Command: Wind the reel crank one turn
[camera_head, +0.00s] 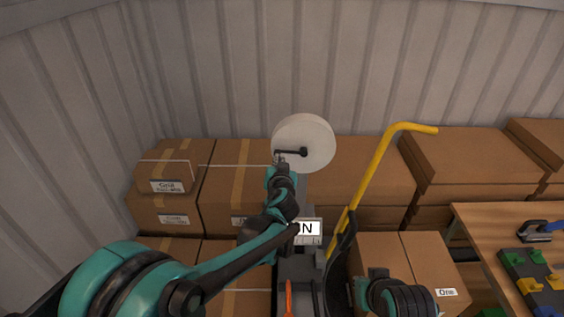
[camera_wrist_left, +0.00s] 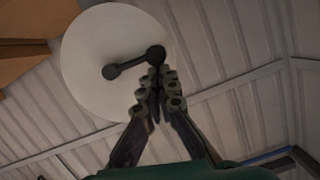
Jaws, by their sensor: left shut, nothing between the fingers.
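The reel (camera_head: 318,135) is a white round disc standing at the centre in the head view, in front of stacked boxes. Its dark crank (camera_head: 292,152) runs from the hub leftward to a knob at its end. In the left wrist view the reel (camera_wrist_left: 90,80) fills the upper left, and the crank (camera_wrist_left: 130,64) ends in a round knob (camera_wrist_left: 155,54). My left gripper (camera_head: 280,158) is at the knob end of the crank. In the left wrist view its fingertips (camera_wrist_left: 157,72) are together just below the knob, touching or nearly so. My right gripper (camera_head: 378,275) is low in the head view; its fingers are unclear.
Cardboard boxes (camera_head: 235,195) stand behind and to the left. A yellow bent handle (camera_head: 368,180) rises right of the reel. A wooden table (camera_head: 485,235) with a coloured-block board (camera_head: 535,280) is at the right. A corrugated wall (camera_head: 230,70) closes the back.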

